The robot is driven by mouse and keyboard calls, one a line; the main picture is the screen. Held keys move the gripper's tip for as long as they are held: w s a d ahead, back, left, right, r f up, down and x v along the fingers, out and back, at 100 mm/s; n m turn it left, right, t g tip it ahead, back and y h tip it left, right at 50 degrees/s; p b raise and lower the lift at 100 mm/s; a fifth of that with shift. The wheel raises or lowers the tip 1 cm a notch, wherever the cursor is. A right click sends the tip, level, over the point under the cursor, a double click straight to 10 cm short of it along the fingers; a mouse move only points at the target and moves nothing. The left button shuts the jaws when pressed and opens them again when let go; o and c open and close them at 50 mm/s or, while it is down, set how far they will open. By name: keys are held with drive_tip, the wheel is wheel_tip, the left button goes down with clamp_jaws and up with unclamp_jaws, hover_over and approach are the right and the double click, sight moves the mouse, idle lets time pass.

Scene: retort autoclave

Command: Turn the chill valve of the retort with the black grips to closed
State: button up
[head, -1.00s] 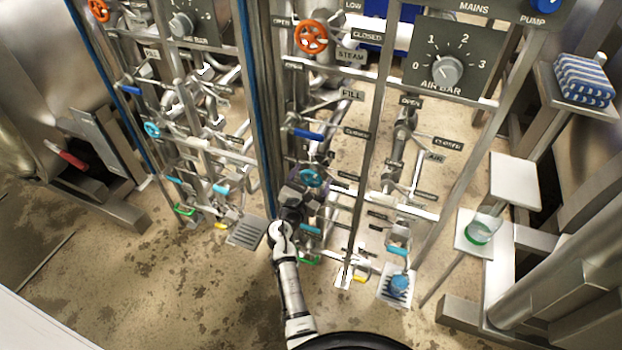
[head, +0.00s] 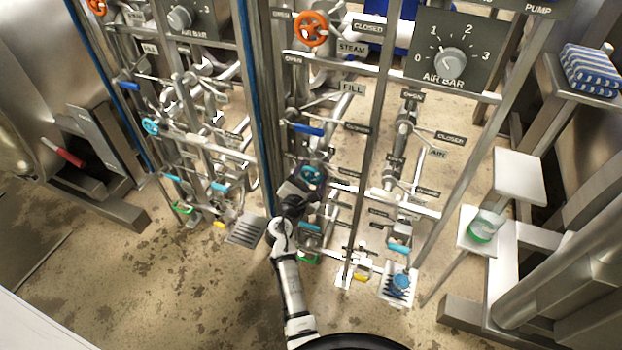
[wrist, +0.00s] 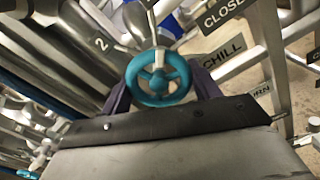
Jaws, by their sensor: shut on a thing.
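The chill valve's teal handwheel (wrist: 157,78) sits between the two fingers of my gripper (wrist: 163,92) in the wrist view. The fingers are shut on its rim from both sides. A CHILL plate (wrist: 224,55) stands just to its right, and a CLOSED plate (wrist: 222,12) lies above that, cut by the frame edge. In the head view the teal wheel (head: 312,175) is partly covered by my gripper (head: 308,185), low on the nearer pipe panel. Where the valve's pointer stands cannot be told. The black grips of the retort are not clearly visible.
An orange steam wheel (head: 311,28) and a blue fill lever (head: 308,130) are above on the same panel. A second teal wheel (head: 151,126) is on the left panel. Upright posts and pipes crowd my arm.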

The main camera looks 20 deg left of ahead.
drive_tip(key=m+b, duration=0.4)
drive_tip(key=m, duration=0.1)
drive_tip(key=shift+f+m, duration=0.2)
drive_tip(key=shift+m, duration=0.1)
drive_tip(key=shift+a+r+m+b, duration=0.1)
drive_tip(key=shift+r+m+b, duration=0.05)
drive_tip(key=shift+m+b, duration=0.85)
drive_tip(key=shift+r+m+b, duration=0.1)
drive_tip(key=shift+m+b, duration=0.75)
drive_tip(key=shift+m, duration=0.15)
drive_tip(key=o, duration=1)
drive_tip(key=shift+c, duration=0.2)
drive_tip(key=shift+s, duration=0.1)
drive_tip(key=s+b, duration=0.2)
drive_tip(key=s, duration=1.1)
drive_tip(key=shift+s+a, duration=0.25)
drive_tip(key=shift+s, duration=0.1)
